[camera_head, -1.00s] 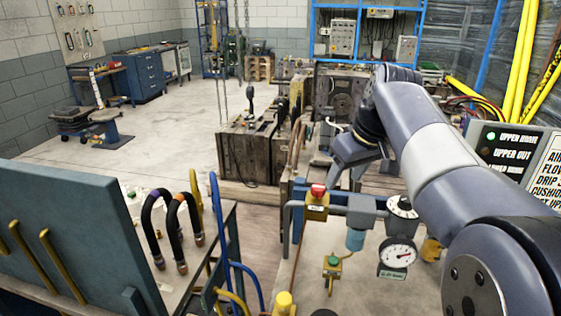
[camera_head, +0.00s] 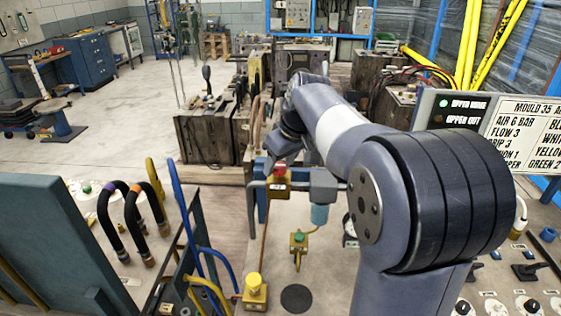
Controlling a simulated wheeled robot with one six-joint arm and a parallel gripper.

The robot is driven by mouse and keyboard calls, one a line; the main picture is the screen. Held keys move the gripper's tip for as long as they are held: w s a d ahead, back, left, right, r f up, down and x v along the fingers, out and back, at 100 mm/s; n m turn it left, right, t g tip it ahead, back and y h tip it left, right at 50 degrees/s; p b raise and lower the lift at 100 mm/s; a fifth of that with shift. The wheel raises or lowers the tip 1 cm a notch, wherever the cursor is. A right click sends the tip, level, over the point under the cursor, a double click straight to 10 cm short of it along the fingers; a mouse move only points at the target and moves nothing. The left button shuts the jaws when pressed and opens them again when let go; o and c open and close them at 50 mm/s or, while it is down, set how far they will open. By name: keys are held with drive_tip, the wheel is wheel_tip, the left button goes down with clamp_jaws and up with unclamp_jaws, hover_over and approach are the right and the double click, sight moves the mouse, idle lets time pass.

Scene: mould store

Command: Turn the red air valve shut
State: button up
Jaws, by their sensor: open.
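The red air valve (camera_head: 279,169) is a small red knob on a yellow body (camera_head: 279,186), set in a grey pipe line beyond the near bench. My gripper (camera_head: 279,153) is open, just above and behind the valve in the picture. Its fingers overlap the top of the red knob in this view. I cannot tell whether they touch it or are apart. The arm hides part of the equipment to the right of the valve.
A blue-bowled filter (camera_head: 320,212) hangs right of the valve. A yellow fitting with a green knob (camera_head: 299,239) and one with a yellow knob (camera_head: 254,284) stand nearer. Blue hoses (camera_head: 187,220) rise at the left. A sign panel (camera_head: 455,115) stands right.

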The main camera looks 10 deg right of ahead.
drive_tip(key=shift+c, duration=0.4)
drive_tip(key=c, duration=0.9)
drive_tip(key=shift+m, duration=0.3)
drive_tip(key=m, duration=0.1)
drive_tip(key=m+h+p, duration=0.1)
drive_tip(key=m, duration=0.1)
drive_tip(key=shift+a+m+t+h, duration=0.2)
drive_tip(key=shift+m+t+h, duration=0.1)
drive_tip(key=m+h+p, duration=0.1)
drive_tip(key=m, duration=0.3)
drive_tip(key=shift+a+h, duration=0.1)
drive_tip(key=shift+h, duration=0.3)
drive_tip(key=m+g+h+p, duration=0.1)
drive_tip(key=m, duration=0.4)
drive_tip(key=shift+a, duration=0.1)
drive_tip(key=m, duration=0.2)
drive_tip(key=m+g+h, duration=0.1)
drive_tip(key=m, duration=0.1)
drive_tip(key=shift+w+m+g+p, duration=0.15)
drive_tip(key=shift+m+g+p, duration=0.15)
drive_tip(key=shift+p, duration=0.1)
drive_tip(key=shift+h, duration=0.4)
